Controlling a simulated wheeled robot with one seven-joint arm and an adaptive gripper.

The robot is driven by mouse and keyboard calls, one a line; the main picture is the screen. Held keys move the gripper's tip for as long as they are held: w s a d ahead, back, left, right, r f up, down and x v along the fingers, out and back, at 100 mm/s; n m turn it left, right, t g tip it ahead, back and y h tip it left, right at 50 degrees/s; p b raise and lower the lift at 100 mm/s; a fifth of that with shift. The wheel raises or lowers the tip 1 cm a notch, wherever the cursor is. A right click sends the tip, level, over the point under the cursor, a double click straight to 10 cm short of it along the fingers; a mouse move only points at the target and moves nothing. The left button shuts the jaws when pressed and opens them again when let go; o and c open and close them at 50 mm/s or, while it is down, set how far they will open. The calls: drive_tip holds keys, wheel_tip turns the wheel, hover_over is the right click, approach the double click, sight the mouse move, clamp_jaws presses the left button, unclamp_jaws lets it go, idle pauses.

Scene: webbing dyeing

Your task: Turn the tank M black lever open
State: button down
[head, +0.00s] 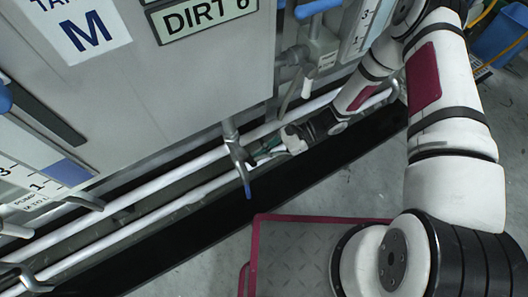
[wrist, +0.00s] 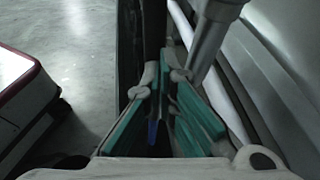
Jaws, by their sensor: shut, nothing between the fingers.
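The tank (head: 190,75) carries a label with a blue letter M (head: 88,32). Below it, a grey drain pipe with a valve (head: 238,153) comes down near the white floor pipes. A lever with a blue end (head: 248,190) hangs from this valve. No black lever can be told apart from the dark strip behind. My gripper (head: 264,154) is just right of the valve, low by the pipes. In the wrist view my gripper (wrist: 168,78) shows its green-padded fingers, shut and empty, beside the grey pipe (wrist: 212,38). A blue piece (wrist: 153,132) shows between the finger linkages.
White pipes (head: 150,188) run along the tank's foot above a black floor channel (head: 150,245). Another valve and pipe (head: 300,70) stand right of the tank. A red-edged platform (head: 300,245) is at the front. Grey floor (head: 365,165) lies open beyond the channel.

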drive_tip(key=shift+s+a+f, duration=0.55)
drive_tip(key=shift+a+f, duration=0.2)
drive_tip(key=shift+a, duration=0.05)
drive_tip(key=shift+s+a, duration=0.1)
drive_tip(key=shift+s, duration=0.05)
drive_tip(key=w+d+p, duration=0.1)
drive_tip(key=w+d, duration=0.2)
drive_tip(key=d, duration=0.3)
drive_tip(key=w+d+p, duration=0.1)
drive_tip(key=w+d, duration=0.1)
drive_tip(key=d, duration=0.5)
drive_tip(key=shift+w, duration=0.4)
drive_tip(key=shift+d, duration=0.1)
